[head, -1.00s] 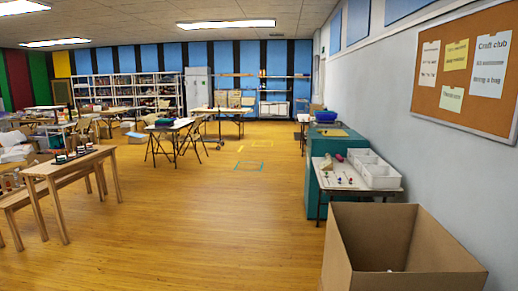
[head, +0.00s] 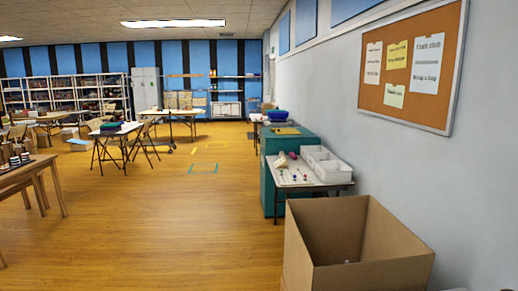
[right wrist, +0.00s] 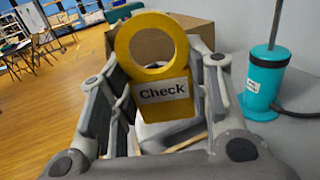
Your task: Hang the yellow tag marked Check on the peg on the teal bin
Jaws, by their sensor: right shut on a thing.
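The yellow tag (right wrist: 163,107) is in the right wrist view. It has a large ring at its top and a white label reading "Check". My right gripper (right wrist: 160,135) is shut on its lower part, and the ring stands up clear of the fingers. I cannot make out a teal bin with a peg for certain. The head view shows a teal cabinet-like block (head: 269,187) along the right wall, with no peg that I can see. Neither gripper shows in the head view, and my left gripper is in no view.
An open cardboard box (head: 303,248) stands close in front at the right. A table with white trays (head: 329,170) is behind it. A teal cylinder with a dark rod (right wrist: 262,88) is at the right in the wrist view.

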